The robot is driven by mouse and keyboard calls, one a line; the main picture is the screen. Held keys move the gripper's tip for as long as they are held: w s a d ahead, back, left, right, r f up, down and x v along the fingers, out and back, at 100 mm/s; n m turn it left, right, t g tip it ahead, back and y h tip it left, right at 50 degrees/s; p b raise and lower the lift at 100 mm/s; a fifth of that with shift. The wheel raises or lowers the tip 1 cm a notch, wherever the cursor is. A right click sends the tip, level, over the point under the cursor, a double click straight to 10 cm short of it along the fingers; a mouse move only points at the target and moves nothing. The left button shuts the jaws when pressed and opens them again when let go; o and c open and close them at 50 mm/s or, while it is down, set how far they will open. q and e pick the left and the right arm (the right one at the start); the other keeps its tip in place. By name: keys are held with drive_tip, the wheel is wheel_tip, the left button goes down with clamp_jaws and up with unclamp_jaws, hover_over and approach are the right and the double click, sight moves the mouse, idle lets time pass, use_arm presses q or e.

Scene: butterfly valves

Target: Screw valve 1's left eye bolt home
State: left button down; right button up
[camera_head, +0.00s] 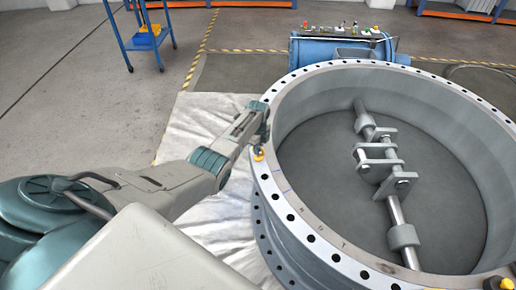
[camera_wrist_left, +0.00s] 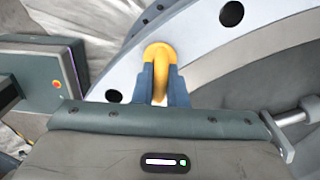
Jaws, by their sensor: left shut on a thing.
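Valve 1 is a large grey ring (camera_head: 283,200) with a flange full of bolt holes. Its left eye bolt (camera_head: 258,154) is yellow and stands at the flange's left side. My left gripper (camera_head: 262,138) reaches it from the left. In the left wrist view, the yellow eye bolt (camera_wrist_left: 160,52) shows as a ring rising between the two fingers, which are shut on it. The bolt's shank and its hole are hidden by the fingers, so I cannot tell how deep it sits. My right gripper is out of view.
A second yellow eye bolt (camera_head: 499,284) shows at the flange's lower right. Inside the ring runs a shaft with brackets (camera_head: 378,165). A blue cylinder (camera_head: 318,52) lies behind the ring. A blue trolley (camera_head: 146,38) stands at the back left, with clear floor around it.

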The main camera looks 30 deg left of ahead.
use_arm(q)
drive_tip(key=m, duration=0.4)
drive_tip(key=shift+w+m, duration=0.1)
drive_tip(key=shift+m, duration=0.2)
drive_tip(key=m, duration=0.4)
drive_tip(key=shift+b, duration=0.3)
drive_tip(key=shift+m, duration=0.3)
drive_tip(key=c, duration=1.5)
unclamp_jaws()
drive_tip(key=shift+o, duration=0.2)
drive_tip(key=shift+r, duration=0.1)
wheel_tip(320, 180, up, 11)
drive_tip(key=shift+f+b, duration=0.2)
drive_tip(key=shift+b, duration=0.15)
drive_tip(key=shift+d, duration=0.1)
